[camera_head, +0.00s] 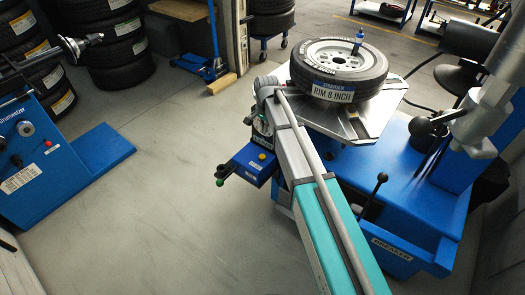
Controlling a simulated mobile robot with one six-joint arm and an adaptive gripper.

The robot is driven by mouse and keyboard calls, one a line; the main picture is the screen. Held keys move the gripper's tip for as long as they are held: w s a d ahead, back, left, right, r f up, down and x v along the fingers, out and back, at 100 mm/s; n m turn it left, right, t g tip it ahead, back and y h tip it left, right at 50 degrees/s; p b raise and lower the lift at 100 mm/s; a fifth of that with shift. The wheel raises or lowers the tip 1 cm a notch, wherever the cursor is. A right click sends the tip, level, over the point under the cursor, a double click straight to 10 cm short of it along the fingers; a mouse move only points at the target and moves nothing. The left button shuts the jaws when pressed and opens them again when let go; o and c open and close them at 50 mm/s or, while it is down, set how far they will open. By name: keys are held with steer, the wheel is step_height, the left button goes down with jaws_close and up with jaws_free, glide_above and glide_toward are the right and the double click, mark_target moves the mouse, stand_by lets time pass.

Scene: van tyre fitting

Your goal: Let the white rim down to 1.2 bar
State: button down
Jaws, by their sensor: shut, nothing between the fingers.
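The white rim (338,57) lies flat with its black tyre (372,78) around it, on the grey turntable of the blue tyre machine at upper right. A label reading "RIM 8 INCH" (333,92) is on the tyre's near side. A small upright blue piece (358,40) stands at the rim's far right; I cannot tell how it is attached. A blue box (250,166) with a yellow button sits below and left of the turntable. A dark round part, perhaps a gauge, is above it, partly behind my arm; no reading is legible. I cannot make out my gripper.
My teal and grey arm crosses the front of the machine. The blue machine (403,250) has a black-knobbed lever and a post at right. Another blue machine (66,177) stands at left. Tyre stacks (110,52) and a blue jack (200,66) are behind. The floor between is clear.

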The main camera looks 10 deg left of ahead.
mark_target(263, 156)
steer(key=shift+f, duration=0.1)
stand_by(0.4)
steer(key=f+b, duration=1.3)
steer(key=b, duration=0.1)
steer(key=shift+a+f, duration=0.3)
steer(key=shift+f, duration=0.05)
stand_by(0.3)
steer(key=shift+f, duration=0.15)
stand_by(0.4)
steer(key=shift+f+b, duration=0.8)
steer(key=shift+b, duration=0.2)
steer(key=shift+r+p, duration=0.3)
steer(key=shift+p, duration=0.05)
step_height(263, 156, up, 14)
steer(key=p, duration=1.3)
steer(key=shift+d+f+p, duration=0.2)
steer(key=shift+d+p, duration=0.1)
steer(key=shift+d, duration=0.05)
steer(key=shift+a, duration=0.1)
stand_by(0.6)
